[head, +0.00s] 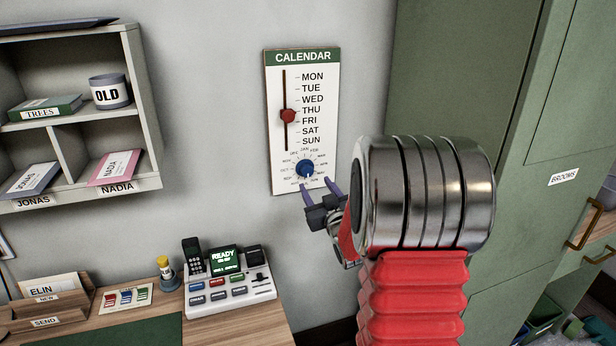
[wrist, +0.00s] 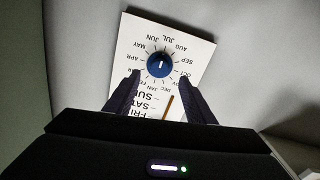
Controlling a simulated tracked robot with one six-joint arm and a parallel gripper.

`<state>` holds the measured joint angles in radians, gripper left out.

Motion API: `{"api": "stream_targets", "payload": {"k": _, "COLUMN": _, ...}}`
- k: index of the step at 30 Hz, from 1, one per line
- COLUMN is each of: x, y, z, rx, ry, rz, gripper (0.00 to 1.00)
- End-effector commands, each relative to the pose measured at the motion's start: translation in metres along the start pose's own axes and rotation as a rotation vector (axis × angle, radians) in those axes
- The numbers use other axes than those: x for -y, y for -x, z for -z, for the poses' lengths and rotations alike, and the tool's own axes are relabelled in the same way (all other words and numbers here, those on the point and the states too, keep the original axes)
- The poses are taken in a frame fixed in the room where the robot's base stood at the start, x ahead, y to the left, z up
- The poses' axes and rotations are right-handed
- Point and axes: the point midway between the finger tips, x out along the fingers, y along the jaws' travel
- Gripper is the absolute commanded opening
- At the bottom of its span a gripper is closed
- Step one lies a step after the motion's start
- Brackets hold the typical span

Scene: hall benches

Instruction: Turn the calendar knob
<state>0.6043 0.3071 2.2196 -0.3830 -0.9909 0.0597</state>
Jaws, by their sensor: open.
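The white calendar board (head: 272,120) with a green heading hangs on the wall in the head view. Its round blue knob (head: 305,169) sits at the bottom inside a ring of month names. In the wrist view the board (wrist: 198,50) appears upside down, and the knob (wrist: 160,65) has a white pointer line. A red slider (head: 288,116) stands in its slot beside THU and FRI. My gripper (head: 319,188) is open just below the knob. In the wrist view my gripper's fingers (wrist: 160,82) are spread on either side, with the knob beyond their tips; I see no contact.
A desk (head: 160,322) below holds a console (head: 232,292) and a letter tray (head: 62,308). A green cabinet (head: 455,80) stands close on the right.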

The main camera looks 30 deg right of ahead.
Motion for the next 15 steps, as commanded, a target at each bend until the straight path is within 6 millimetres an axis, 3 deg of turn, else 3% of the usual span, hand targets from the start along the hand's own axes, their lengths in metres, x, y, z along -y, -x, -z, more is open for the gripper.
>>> {"api": "stream_targets", "payload": {"k": 15, "x": 0.000, "y": -0.070, "z": 0.000, "rx": 0.000, "ry": 0.000, "rz": 0.000, "gripper": 0.50}}
